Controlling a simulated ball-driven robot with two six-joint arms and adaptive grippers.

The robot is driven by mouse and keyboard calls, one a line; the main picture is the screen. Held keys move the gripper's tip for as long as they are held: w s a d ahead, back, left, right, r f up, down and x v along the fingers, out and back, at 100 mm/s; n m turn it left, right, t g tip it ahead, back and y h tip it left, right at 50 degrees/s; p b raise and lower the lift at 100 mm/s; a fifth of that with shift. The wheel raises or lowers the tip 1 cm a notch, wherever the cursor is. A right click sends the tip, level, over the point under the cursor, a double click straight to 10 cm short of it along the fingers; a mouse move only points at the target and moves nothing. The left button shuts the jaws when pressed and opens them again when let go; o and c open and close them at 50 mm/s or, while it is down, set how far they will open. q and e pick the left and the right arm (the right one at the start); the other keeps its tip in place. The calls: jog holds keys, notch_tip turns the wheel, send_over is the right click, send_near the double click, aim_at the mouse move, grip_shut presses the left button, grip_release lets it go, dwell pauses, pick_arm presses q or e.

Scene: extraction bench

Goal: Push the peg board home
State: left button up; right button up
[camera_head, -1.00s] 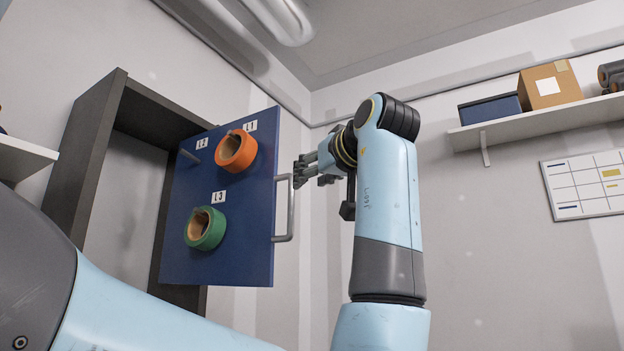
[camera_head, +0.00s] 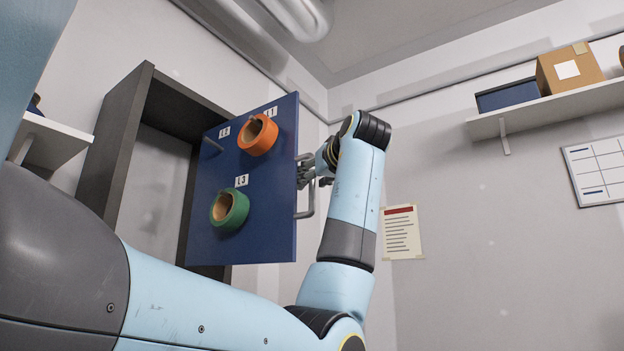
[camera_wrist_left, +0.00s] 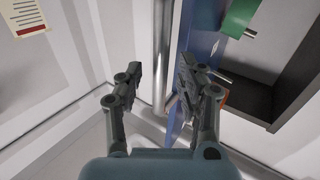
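The blue peg board (camera_head: 206,235) stands out from a dark grey wall cabinet (camera_head: 112,150), its face turned towards me. An orange roll (camera_head: 257,136) hangs at label L1 and a green roll (camera_head: 230,209) at L3. The peg (camera_head: 212,144) at L2 is bare. A grey bar handle (camera_head: 309,202) is on the board's right edge. My left gripper (camera_head: 304,170) is at the handle's upper part. In the left wrist view, the fingers are apart, with the handle bar (camera_wrist_left: 163,45) between them and the board's blue edge (camera_wrist_left: 203,45) beside it. My right gripper is out of view.
A shelf (camera_head: 550,107) with a cardboard box (camera_head: 568,70) and a dark blue bin (camera_head: 507,95) is on the right wall. A white shelf (camera_head: 70,133) is at the left. A notice (camera_head: 402,233) hangs on the wall behind my arm.

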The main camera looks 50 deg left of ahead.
pick_arm(q)
jog(key=shift+w+a, duration=0.25)
jog(key=shift+a, duration=0.45)
grip_shut()
